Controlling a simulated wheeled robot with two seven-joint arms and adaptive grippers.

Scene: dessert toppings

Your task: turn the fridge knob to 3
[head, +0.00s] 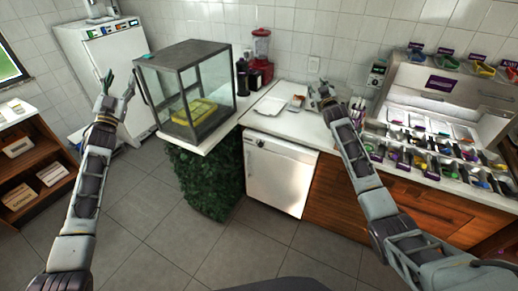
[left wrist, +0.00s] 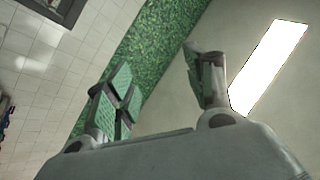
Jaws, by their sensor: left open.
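A tall white fridge-like cabinet (head: 118,72) stands at the back left in the head view, with small coloured labels along its top. A low white appliance (head: 280,176) with a dark spot near its top edge is under the counter. My left gripper (head: 118,84) is raised in front of the tall cabinet, open and empty. Its spread fingers with green pads also show in the left wrist view (left wrist: 165,92). My right gripper (head: 322,94) is over the counter; its fingers are too small to read.
A glass display case (head: 188,92) with a yellow item inside stands right of my left gripper, above a leafy green base (head: 200,180). A red blender (head: 261,50) is on the white counter (head: 270,106). Topping containers (head: 440,150) fill the right. The grey floor (head: 150,235) is clear.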

